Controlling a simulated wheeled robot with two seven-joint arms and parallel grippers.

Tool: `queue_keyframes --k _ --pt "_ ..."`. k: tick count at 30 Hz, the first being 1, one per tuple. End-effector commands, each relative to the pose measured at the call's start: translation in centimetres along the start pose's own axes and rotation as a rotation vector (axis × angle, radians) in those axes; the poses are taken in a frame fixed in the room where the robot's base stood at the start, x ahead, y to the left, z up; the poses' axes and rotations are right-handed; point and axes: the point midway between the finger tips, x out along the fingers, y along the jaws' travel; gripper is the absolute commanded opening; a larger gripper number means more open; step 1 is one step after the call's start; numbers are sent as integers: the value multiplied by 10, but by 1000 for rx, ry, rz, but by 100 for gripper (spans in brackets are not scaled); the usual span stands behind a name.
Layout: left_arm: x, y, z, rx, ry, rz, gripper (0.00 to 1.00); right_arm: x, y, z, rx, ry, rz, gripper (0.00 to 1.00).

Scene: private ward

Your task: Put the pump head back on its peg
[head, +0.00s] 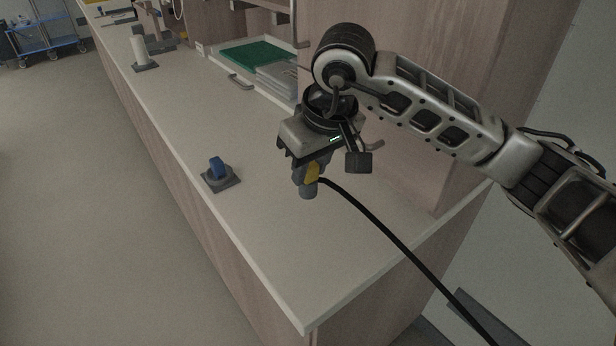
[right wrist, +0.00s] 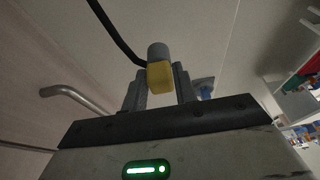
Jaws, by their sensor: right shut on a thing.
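The pump head (head: 311,172) is a yellow and grey piece with a black hose running from it to the lower right. My right gripper (head: 306,178) is shut on it and holds it pointing down over the counter, apart from other things. In the right wrist view the pump head (right wrist: 159,75) sits between the two fingers. A blue upright peg (head: 216,168) on a dark square base stands on the counter, to the left of the pump head. A blue shape, likely the peg, shows partly behind a finger in the right wrist view (right wrist: 204,86). My left gripper is not in view.
The long pale counter (head: 270,240) is clear around the blue peg. Farther back stand a white cylinder (head: 139,48) on a dark base and a green tray (head: 258,55) in a cabinet opening. A wood panel (head: 440,150) rises behind my right arm. A blue cart (head: 45,40) stands far left.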

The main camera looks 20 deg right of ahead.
Motion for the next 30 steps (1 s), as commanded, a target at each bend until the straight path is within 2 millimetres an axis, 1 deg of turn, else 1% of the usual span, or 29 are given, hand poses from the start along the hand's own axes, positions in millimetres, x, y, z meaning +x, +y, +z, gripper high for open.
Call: queue_keyframes --k 4,6,9,12,20,24,25,26,27,30 --pt "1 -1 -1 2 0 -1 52 10 2 -4 1 -2 -2 5" --pt "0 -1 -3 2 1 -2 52 20 3 -6 0 -4 -2 5" --pt "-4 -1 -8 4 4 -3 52 34 3 0 0 -5 -3 5" --pt "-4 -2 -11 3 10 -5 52 43 3 2 0 -3 -2 5" --pt "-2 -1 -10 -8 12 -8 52 45 3 2 -1 1 0 5" --pt "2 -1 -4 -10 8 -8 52 50 3 4 -1 1 -1 5" --pt "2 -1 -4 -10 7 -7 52 50 3 4 -1 1 -1 31" --pt "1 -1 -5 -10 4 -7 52 49 3 4 -1 1 -1 39" --pt "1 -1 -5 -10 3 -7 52 49 3 4 -1 0 -1 50" --pt "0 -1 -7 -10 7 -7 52 49 3 4 -1 0 -1 50"
